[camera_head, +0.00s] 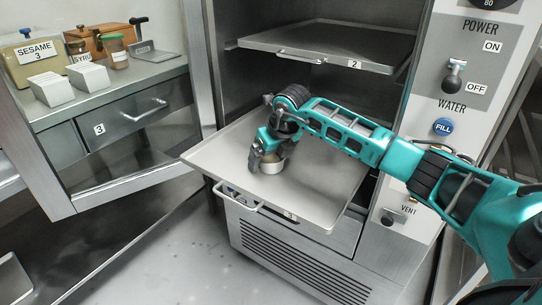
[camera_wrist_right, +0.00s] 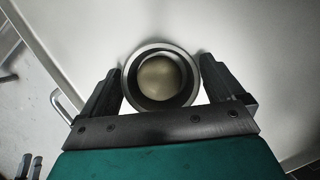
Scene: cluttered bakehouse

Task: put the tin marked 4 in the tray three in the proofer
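A round metal tin (camera_head: 264,185) is at the left middle of the pulled-out tray three (camera_head: 325,185), on it or just above it. Its marking is hidden. My right gripper (camera_head: 268,160) points down over the tin. In the right wrist view its fingers (camera_wrist_right: 162,85) lie close against both sides of the tin (camera_wrist_right: 162,52), with no clear gap, and seem shut on it. The tin holds something pale. My left gripper is not in view.
Tray two (camera_head: 320,45) is above and behind in the proofer. A control panel (camera_head: 455,110) stands at the right. At the left, a counter (camera_head: 110,88) holds a sesame container (camera_head: 38,62), white blocks (camera_head: 88,78) and a syrup jar (camera_head: 115,52). Tray three's handle (camera_head: 238,200) sticks out front.

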